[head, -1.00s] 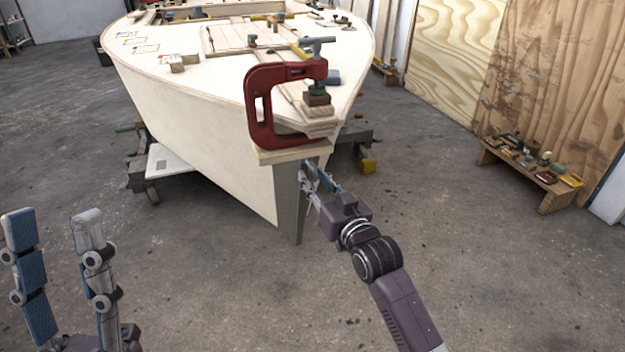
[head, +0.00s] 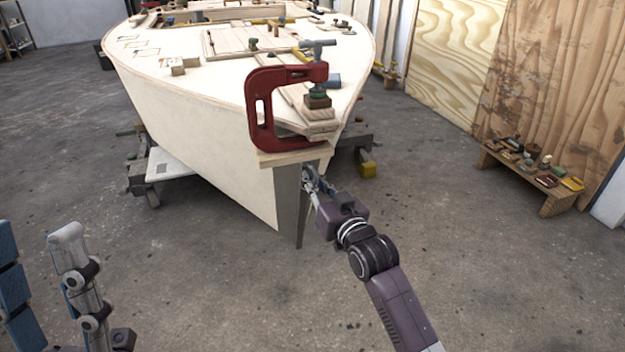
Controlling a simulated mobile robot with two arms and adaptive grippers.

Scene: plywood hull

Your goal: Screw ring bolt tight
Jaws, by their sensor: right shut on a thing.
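My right gripper (head: 311,181) is at the right side of the grey stem post (head: 288,205) at the bow of the plywood hull (head: 200,131). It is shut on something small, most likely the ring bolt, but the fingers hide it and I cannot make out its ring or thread. How deep the bolt sits cannot be seen. My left gripper (head: 38,258) is at the lower left edge, away from the hull, partly cut off by the frame. Its two fingers stand apart with nothing between them.
A red clamp (head: 262,107) grips the bow just above my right gripper. Tools and wood pieces lie on the deck. The hull rests on a wheeled trolley (head: 359,147). A low bench (head: 553,201) with small items stands at the right. The floor in front is clear.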

